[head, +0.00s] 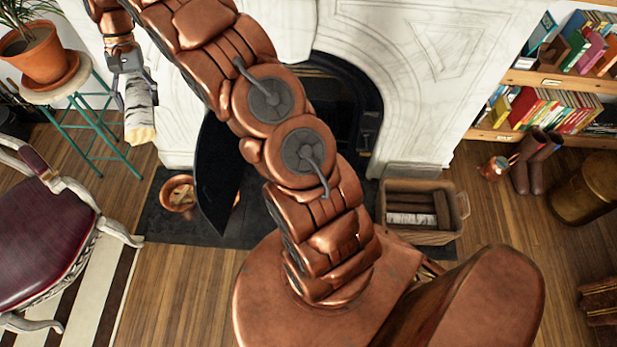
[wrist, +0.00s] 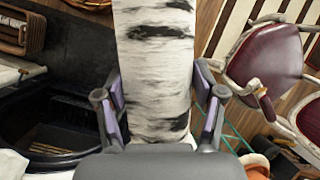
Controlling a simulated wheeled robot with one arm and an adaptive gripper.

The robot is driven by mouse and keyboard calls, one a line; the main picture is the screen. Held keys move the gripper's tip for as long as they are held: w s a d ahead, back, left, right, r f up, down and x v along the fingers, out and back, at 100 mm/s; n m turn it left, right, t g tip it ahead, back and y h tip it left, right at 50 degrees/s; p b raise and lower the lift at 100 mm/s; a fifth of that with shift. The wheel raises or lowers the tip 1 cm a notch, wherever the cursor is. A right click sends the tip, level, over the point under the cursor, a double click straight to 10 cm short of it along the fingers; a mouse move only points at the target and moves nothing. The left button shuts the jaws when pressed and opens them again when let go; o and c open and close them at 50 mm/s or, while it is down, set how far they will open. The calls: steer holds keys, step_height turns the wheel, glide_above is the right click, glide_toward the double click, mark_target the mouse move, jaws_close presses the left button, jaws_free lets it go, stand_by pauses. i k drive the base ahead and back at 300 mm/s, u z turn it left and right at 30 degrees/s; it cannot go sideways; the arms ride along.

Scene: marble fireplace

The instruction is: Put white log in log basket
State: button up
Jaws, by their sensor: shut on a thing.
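A white birch log (head: 140,112) with dark bark marks is held in my gripper (head: 128,72) at the upper left of the head view. In the wrist view the log (wrist: 155,75) stretches up from between the purple-padded fingers of my gripper (wrist: 162,112), which are shut on it. The log is off the floor, well to the left of the log basket. My arm crosses the space between.
A marble fireplace (head: 430,45) with a dark hearth (head: 160,222) lies behind my arm. A potted plant stands on a teal stool (head: 112,150). A red chair (head: 40,235) is at left. Boots (head: 521,178) stand right of the basket.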

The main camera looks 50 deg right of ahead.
mark_target(416, 213)
steer(key=u, duration=1.4)
steer(key=i, duration=0.55)
steer(key=z, duration=4.2)
steer(key=i, duration=0.5)
